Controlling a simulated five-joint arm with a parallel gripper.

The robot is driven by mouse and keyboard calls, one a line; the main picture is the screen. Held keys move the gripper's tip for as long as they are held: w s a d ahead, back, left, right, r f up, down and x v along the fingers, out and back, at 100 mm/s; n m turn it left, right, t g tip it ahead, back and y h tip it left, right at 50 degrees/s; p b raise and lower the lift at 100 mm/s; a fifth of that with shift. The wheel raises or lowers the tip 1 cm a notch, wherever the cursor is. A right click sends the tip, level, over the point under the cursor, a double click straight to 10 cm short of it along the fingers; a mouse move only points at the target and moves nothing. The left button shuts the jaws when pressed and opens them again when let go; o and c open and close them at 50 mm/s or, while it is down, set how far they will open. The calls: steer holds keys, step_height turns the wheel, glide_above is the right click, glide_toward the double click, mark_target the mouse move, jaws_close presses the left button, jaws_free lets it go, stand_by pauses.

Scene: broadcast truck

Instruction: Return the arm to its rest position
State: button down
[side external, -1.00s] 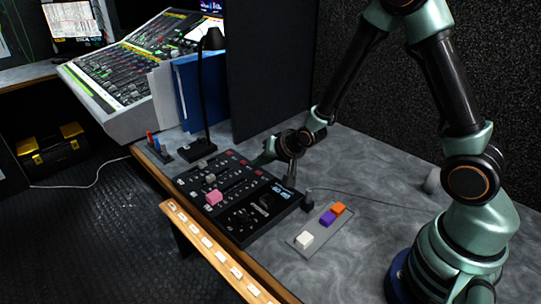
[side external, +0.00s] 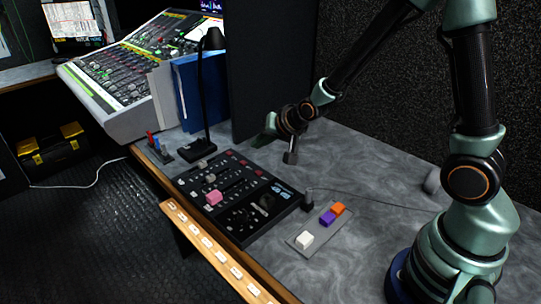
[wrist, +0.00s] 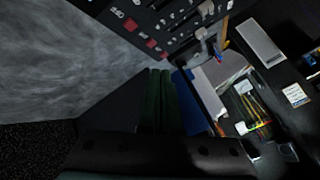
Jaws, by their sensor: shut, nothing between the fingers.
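My gripper (side external: 268,126) is raised above the grey table (side external: 372,160), behind the black control panel (side external: 229,229) in the side external view. It stands clear of the panel, near the dark partition. In the wrist view, the two green fingers of my gripper (wrist: 158,73) lie close together and shut, with nothing seen between them. The upper part of my arm is cut off by the top edge of the side external view.
A black lamp (side external: 206,100), blue folder (side external: 202,90) and mixing console (side external: 135,75) stand left. The table's right side is largely clear.

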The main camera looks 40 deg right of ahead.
steer(key=s+r+n+g, duration=0.1)
steer(key=s+r+n, duration=0.3)
steer(key=s+r, duration=0.3)
steer(key=s+r+n+g, duration=0.2)
steer(key=s+r+n, duration=0.2)
steer(key=s, duration=0.8)
step_height(320, 180, up, 3)
steer(key=shift+d+f+g, duration=0.1)
steer(key=shift+d+g, duration=0.15)
steer(key=shift+g, duration=0.05)
steer(key=shift+w, duration=0.1)
